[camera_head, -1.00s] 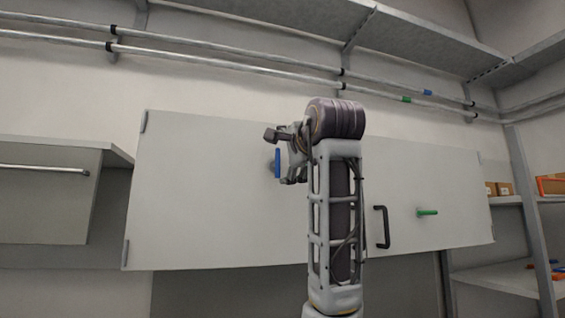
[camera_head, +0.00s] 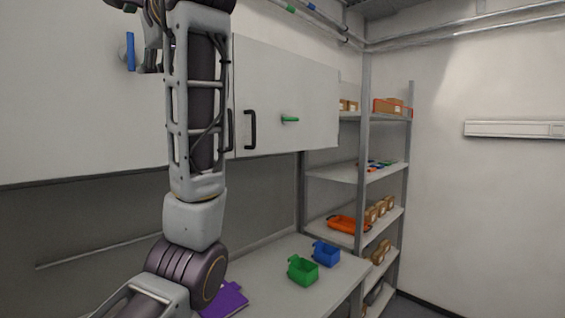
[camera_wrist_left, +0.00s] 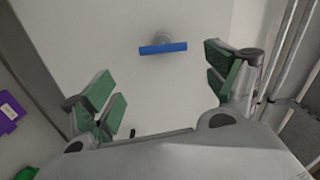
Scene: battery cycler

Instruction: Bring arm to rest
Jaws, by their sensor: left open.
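My left arm stands raised in the middle left of the head view, in front of a white wall cabinet (camera_head: 290,88). My left gripper (camera_head: 140,45) is partly hidden at the upper left, near a blue handle (camera_head: 131,52) on the cabinet front. In the left wrist view the left gripper (camera_wrist_left: 172,90) is open, with its green-padded fingers wide apart. The blue handle (camera_wrist_left: 163,48) shows ahead between the fingers, apart from them. Nothing is held. My right gripper is not in view.
Below is a workbench (camera_head: 325,283) with a green bin (camera_head: 302,270), a blue bin (camera_head: 326,254) and a purple item (camera_head: 225,300). A shelf rack (camera_head: 364,170) stands right, holding boxes and an orange tray (camera_head: 348,224).

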